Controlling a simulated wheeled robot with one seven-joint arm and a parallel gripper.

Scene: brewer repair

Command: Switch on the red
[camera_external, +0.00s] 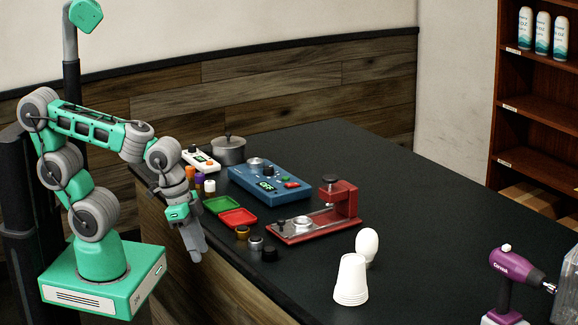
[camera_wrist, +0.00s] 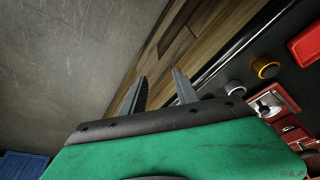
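A blue control box (camera_external: 262,176) sits on the dark counter, with a black knob, a small lit display, a red switch (camera_external: 291,185) and a green part (camera_external: 285,178). The display's lettering is too small to read surely. A red press-like device (camera_external: 345,205) stands in front of it, and part of it shows in the wrist view (camera_wrist: 272,101). My gripper (camera_external: 197,252) points down beside the counter's near left edge, apart from both. In the wrist view its two fingers (camera_wrist: 158,88) are spread, with nothing between them.
A green tray (camera_external: 222,205), a red tray (camera_external: 238,218) and several small round caps (camera_external: 256,243) lie near the edge. A white device (camera_external: 200,160) and a pot (camera_external: 229,150) stand behind. White cups (camera_external: 351,280) and a purple drill (camera_external: 510,268) are rightward. The counter's back right is clear.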

